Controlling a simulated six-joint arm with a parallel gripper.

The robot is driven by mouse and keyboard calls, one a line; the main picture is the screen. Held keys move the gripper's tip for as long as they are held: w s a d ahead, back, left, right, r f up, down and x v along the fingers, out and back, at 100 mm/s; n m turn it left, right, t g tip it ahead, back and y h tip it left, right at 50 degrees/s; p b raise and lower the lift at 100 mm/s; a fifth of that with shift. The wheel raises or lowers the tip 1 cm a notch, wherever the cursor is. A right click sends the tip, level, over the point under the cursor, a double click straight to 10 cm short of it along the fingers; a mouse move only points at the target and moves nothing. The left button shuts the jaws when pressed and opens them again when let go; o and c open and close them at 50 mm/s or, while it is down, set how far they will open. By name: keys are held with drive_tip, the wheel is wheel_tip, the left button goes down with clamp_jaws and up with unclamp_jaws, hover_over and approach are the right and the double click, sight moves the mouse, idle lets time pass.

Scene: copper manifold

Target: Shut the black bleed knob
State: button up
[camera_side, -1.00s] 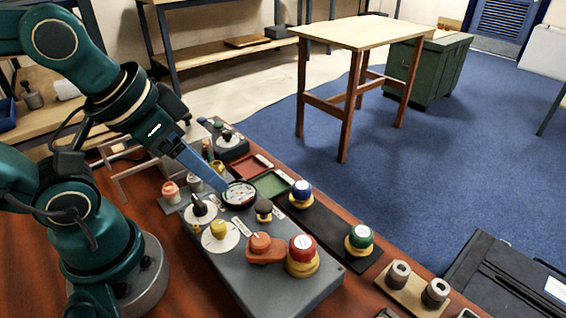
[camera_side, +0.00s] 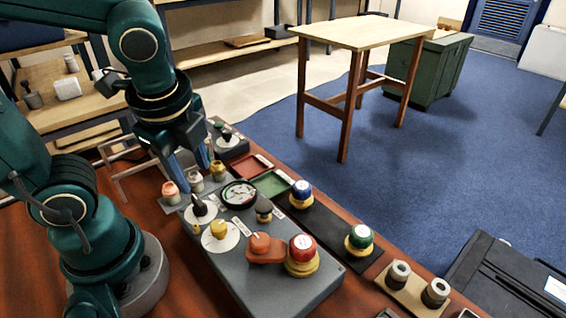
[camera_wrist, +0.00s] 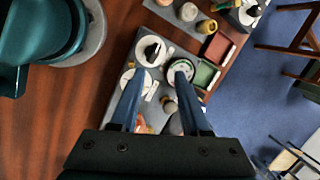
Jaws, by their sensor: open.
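In the side view a black pointer knob (camera_side: 199,207) sits on a white dial on the grey panel. A dark round knob (camera_side: 264,208) with a yellowish collar stands right of the gauge (camera_side: 239,194). I cannot tell which is the bleed knob. My gripper (camera_side: 190,165) points down above the far left end of the panel, open and empty. In the wrist view the pointer knob (camera_wrist: 150,50) lies beyond the fingertips of my gripper (camera_wrist: 158,80), with the gauge (camera_wrist: 181,70) to its right. The dark round knob (camera_wrist: 168,104) shows between the fingers.
The panel (camera_side: 270,290) also carries a yellow knob (camera_side: 219,229), an orange lever (camera_side: 261,245) and a red knob (camera_side: 302,249). Small pegs (camera_side: 195,181) stand near my fingers. A red tray (camera_side: 249,166) and green tray (camera_side: 273,183) lie behind.

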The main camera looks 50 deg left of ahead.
sight(198, 200)
drive_tip(key=f+m+g, duration=0.1)
drive_tip(key=m, duration=0.1)
drive_tip(key=f+m+y, duration=0.1)
drive_tip(key=m, duration=0.1)
drive_tip(key=shift+w+a+f+g+y, duration=0.1)
drive_tip(key=shift+w+g+y, duration=0.2)
drive_tip(key=shift+w+g, duration=0.1)
drive_tip(key=shift+s+f+m, duration=0.15)
drive_tip(key=shift+f+m, duration=0.15)
drive_tip(key=shift+f, duration=0.15)
drive_tip(key=shift+x, duration=2.4)
clamp_jaws()
